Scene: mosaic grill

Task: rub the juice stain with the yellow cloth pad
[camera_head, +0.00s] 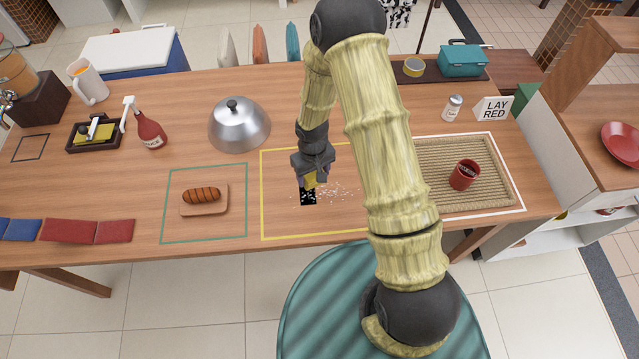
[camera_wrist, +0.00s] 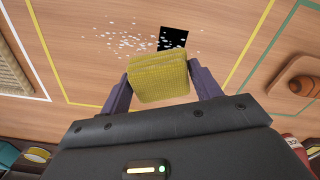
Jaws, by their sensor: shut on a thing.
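My gripper (camera_head: 313,172) is shut on the yellow cloth pad (camera_head: 309,182), inside the yellow outline on the wooden table. In the wrist view the pad (camera_wrist: 158,78) sits squarely between the two purple-grey fingers. A flat black square (camera_head: 308,198) lies on the table just in front of the pad in the head view. It also shows just beyond the pad in the wrist view (camera_wrist: 173,38). White specks (camera_head: 336,190) are scattered beside the square. No juice-coloured stain is clear to see. I cannot tell whether the pad touches the table.
A red cup (camera_head: 464,174) stands on a woven mat (camera_head: 437,150) at right. A red bottle (camera_head: 151,132) stands at left.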

